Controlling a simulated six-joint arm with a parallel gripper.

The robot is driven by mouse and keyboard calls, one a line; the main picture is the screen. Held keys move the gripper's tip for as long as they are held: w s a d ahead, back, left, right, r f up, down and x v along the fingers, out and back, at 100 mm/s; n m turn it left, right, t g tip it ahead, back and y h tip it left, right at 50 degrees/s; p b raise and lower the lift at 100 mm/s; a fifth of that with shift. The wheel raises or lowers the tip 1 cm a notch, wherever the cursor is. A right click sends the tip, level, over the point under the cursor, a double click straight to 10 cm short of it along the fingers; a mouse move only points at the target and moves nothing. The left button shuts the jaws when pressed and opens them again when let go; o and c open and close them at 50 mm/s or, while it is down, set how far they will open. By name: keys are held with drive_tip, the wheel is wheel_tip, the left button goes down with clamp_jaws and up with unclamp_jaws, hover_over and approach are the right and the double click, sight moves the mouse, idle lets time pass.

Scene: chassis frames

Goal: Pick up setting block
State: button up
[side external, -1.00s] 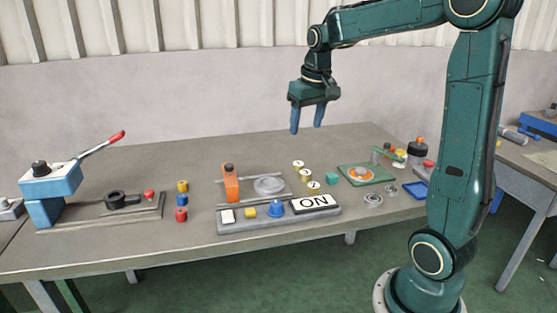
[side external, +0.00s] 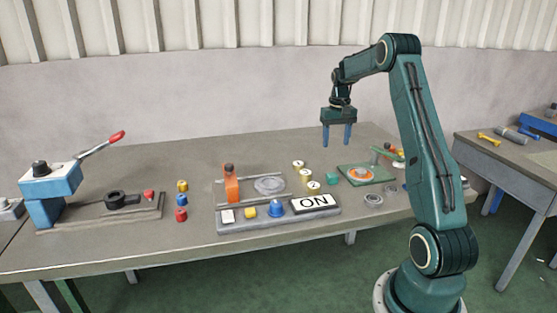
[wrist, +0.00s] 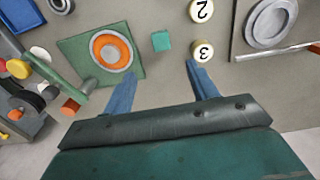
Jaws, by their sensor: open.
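A small teal cube (side external: 332,176), which looks like the setting block, lies on the grey table beside a green plate (side external: 347,181). In the wrist view the cube (wrist: 161,41) shows its top just beyond the gap between my fingertips. My gripper (side external: 337,145) is open, empty and pointing down, above the table near the cube. It also shows in the wrist view (wrist: 160,72), with its blue fingers apart and the cube's spot between them, farther out. Nothing hides the cube in either view.
An orange ring (wrist: 99,54) sits on the green plate, left of the cube in the wrist view. Numbered cylinders (side external: 305,174) stand on the cube's other side. Bare table surrounds the cube closely.

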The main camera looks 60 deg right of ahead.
drive_tip(key=shift+f, duration=0.2)
hover_over(332, 175)
drive_tip(key=shift+d+f, duration=0.2)
drive_tip(key=shift+f, duration=3.95)
drive_tip(key=shift+a+f, duration=0.1)
drive_tip(key=shift+f, duration=2.5)
drive_tip(key=c, duration=1.2)
drive_tip(key=shift+o, duration=0.2)
drive_tip(key=shift+r, duration=0.1)
